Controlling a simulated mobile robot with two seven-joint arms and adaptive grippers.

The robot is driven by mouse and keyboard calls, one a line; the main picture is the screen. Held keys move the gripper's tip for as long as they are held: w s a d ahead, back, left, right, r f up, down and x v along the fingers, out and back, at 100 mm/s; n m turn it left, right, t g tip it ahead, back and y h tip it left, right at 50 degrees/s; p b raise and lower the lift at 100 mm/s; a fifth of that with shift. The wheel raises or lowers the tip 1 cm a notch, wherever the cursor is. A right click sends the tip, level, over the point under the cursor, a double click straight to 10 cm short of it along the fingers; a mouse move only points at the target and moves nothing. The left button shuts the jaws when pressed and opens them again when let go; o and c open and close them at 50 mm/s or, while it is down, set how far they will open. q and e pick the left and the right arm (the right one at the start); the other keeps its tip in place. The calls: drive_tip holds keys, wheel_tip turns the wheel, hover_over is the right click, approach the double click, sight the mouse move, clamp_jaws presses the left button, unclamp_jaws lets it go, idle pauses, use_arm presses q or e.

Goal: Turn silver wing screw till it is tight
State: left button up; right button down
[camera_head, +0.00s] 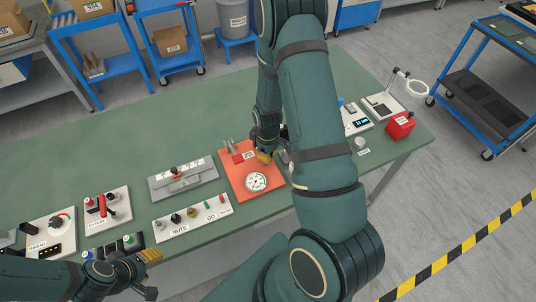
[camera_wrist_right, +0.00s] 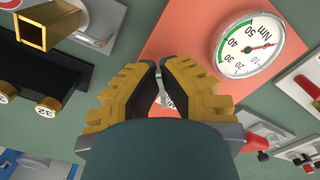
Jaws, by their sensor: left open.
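The torque station is an orange plate (camera_head: 231,182) on the green table, with a round white dial (camera_head: 256,182) marked Nm. In the right wrist view the dial (camera_wrist_right: 247,46) has a green arc and a red needle. My right gripper (camera_head: 263,157) is low over the plate's far right part. In the right wrist view its yellow-and-black fingers (camera_wrist_right: 161,72) are closed together around a small silver piece, the wing screw (camera_wrist_right: 164,97), mostly hidden between them. My left gripper (camera_head: 150,257) is open and empty near the table's front left edge.
A NUTS/GO board (camera_head: 193,218) and a grey fixture (camera_head: 183,180) stand left of the orange plate. A red box (camera_head: 400,126) and a magnifier stand (camera_head: 381,104) are at the right. The table's back left is clear.

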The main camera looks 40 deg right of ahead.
drive_tip(key=m, duration=0.3)
drive_tip(key=shift+a+m+b, duration=0.25)
drive_tip(key=shift+m+b, duration=0.05)
drive_tip(key=m, duration=0.3)
drive_tip(key=shift+a+m, duration=0.25)
drive_tip(key=shift+m, duration=0.05)
drive_tip(key=m, duration=0.3)
drive_tip(key=shift+a+m, duration=0.2)
drive_tip(key=shift+m, duration=0.2)
drive_tip(key=m, duration=0.3)
drive_tip(key=shift+w+a+m+p, duration=0.15)
drive_tip(key=shift+w+m+p, duration=0.05)
drive_tip(key=shift+m+p, duration=0.1)
drive_tip(key=m, duration=0.3)
drive_tip(key=shift+w+a+m+p, duration=0.1)
drive_tip(key=shift+w+m+p, duration=0.1)
drive_tip(key=shift+m+p, duration=0.15)
drive_tip(key=m, duration=0.1)
drive_tip(key=m+p, duration=0.1)
drive_tip(key=m, duration=0.1)
drive_tip(key=shift+w+m, duration=0.25)
drive_tip(key=m, duration=0.1)
drive_tip(key=m+p, duration=0.1)
drive_tip(key=m, duration=0.2)
drive_tip(key=shift+w+p, duration=0.25)
drive_tip(key=shift+p, duration=0.1)
drive_tip(key=shift+w+m+p, duration=0.2)
drive_tip(key=shift+m+p, duration=0.4)
drive_tip(key=shift+m, duration=1.5)
